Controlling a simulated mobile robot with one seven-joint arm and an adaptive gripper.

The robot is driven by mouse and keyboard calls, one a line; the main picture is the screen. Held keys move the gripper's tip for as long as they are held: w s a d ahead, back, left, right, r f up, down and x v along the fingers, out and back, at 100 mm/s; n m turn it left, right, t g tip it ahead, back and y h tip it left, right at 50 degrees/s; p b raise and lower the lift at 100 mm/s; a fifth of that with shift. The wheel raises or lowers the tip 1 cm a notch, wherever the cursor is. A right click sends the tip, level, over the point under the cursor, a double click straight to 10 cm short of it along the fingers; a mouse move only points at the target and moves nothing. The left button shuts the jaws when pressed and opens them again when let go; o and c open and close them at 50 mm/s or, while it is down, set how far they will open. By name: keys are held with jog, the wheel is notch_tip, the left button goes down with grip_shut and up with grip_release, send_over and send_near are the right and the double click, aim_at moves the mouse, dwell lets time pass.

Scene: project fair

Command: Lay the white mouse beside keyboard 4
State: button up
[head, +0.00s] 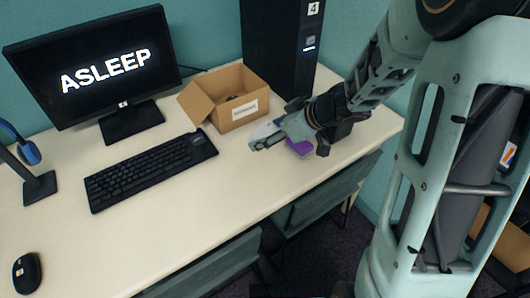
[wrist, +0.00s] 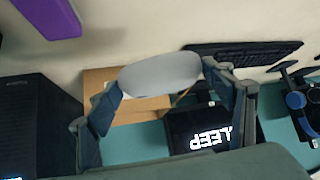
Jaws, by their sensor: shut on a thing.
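The white mouse (wrist: 160,73) is held between the two fingers of my gripper (wrist: 163,88) in the wrist view. In the head view my gripper (head: 268,139) is over the right part of the desk, and only a little of the white mouse (head: 263,131) shows at its fingers. The black keyboard (head: 150,170) lies on the desk to the left of my gripper, apart from it. The keyboard also shows in the wrist view (wrist: 240,53). I cannot read a number on the keyboard; the tower (head: 280,45) behind carries a 4.
An open cardboard box (head: 238,105) stands behind my gripper. A purple thing (head: 299,147) lies just below it. A monitor (head: 95,65) reading ASLEEP, a headset stand (head: 38,187) and a black mouse (head: 27,273) are further left. The desk (head: 190,215) in front of the keyboard is clear.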

jog(key=f, duration=0.1)
jog(key=a+f+b, duration=0.1)
jog(key=shift+s+f+n, duration=0.15)
jog(key=shift+f+n, duration=0.15)
jog(key=shift+f, duration=0.1)
notch_tip(320, 180, down, 6)
jog(key=b, duration=0.9)
jog(key=shift+f, duration=0.2)
jog(key=shift+f+b, duration=0.35)
jog(key=shift+f, duration=0.25)
jog(key=o, duration=1.4)
jog(key=shift+c, duration=0.2)
